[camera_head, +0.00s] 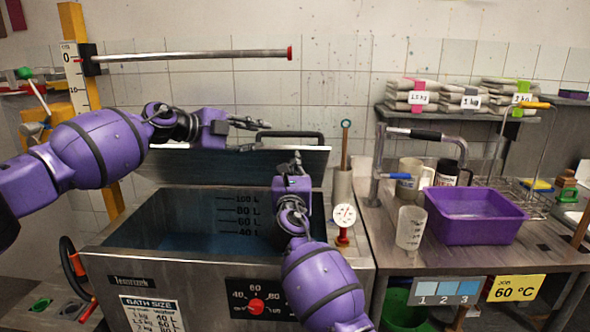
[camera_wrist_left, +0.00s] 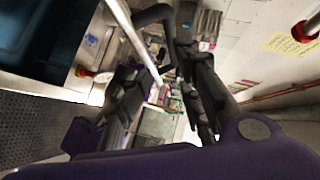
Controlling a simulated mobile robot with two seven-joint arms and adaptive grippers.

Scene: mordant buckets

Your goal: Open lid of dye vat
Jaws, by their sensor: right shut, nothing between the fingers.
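The steel dye vat (camera_head: 190,268) stands at the front left, with bluish liquid visible inside past its litre marks. Its lid (camera_head: 235,166) is raised and stands tilted up along the back of the vat. A black bar handle (camera_head: 292,134) shows above the lid's top edge; a black curved bar, probably this handle, shows in the left wrist view (camera_wrist_left: 152,14). My left gripper (camera_head: 258,123) is open above the lid's top edge, just left of the handle. My right gripper (camera_head: 297,158) is shut and empty in front of the lid's right part.
A horizontal metal bar (camera_head: 190,56) with a red end sticks out above the lid. A dial gauge (camera_head: 344,216) stands at the vat's right corner. The right bench holds a purple tub (camera_head: 472,215), a clear beaker (camera_head: 410,228) and a bent tap-like pipe (camera_head: 381,160).

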